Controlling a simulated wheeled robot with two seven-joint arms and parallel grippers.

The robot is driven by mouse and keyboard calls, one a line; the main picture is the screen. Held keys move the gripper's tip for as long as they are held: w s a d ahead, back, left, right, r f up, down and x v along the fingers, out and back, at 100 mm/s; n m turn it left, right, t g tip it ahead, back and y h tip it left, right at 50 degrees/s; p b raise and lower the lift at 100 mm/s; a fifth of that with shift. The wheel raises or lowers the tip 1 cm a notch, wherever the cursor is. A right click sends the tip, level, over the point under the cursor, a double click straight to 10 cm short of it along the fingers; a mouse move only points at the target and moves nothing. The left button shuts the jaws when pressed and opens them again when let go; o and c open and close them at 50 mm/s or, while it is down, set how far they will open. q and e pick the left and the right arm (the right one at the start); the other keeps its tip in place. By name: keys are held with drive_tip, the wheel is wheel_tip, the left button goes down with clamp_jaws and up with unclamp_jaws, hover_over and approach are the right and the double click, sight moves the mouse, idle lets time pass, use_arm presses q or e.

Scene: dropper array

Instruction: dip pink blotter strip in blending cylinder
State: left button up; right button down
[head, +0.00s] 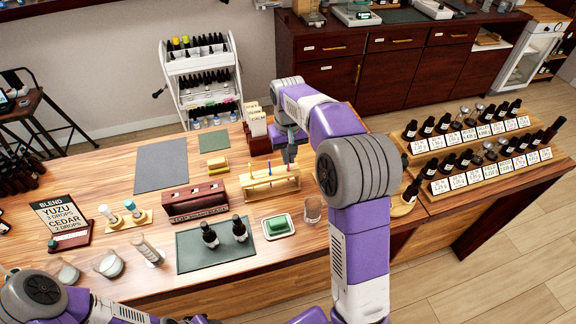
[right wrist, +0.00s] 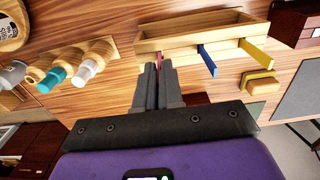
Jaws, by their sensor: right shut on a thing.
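The pink blotter strip (right wrist: 159,58) stands at the wooden strip rack (right wrist: 150,45), between my right gripper's fingertips. My right gripper (right wrist: 158,72) is shut on it, close against the rack. In the head view this gripper (head: 289,152) is above the right end of the rack (head: 262,193). A blue strip (right wrist: 208,60) and a yellow strip (right wrist: 256,51) stand in the same rack. A clear glass cylinder (head: 148,250), apparently the blending cylinder, stands at the front left of the table, well apart from the gripper. My left gripper is not clearly visible.
A dark red holder (head: 195,200), a green mat with two dark bottles (head: 210,236), and a dish with a green block (head: 278,226) lie between rack and cylinder. Glass beakers (head: 108,264) stand beside the cylinder. A clear glass (head: 312,209) stands near my right arm.

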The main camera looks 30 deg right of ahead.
drive_tip(key=shift+r, duration=0.15)
wheel_tip(320, 180, up, 8)
drive_tip(key=p, duration=0.7)
drive_tip(key=shift+p, duration=0.35)
drive_tip(key=shift+f, duration=0.25)
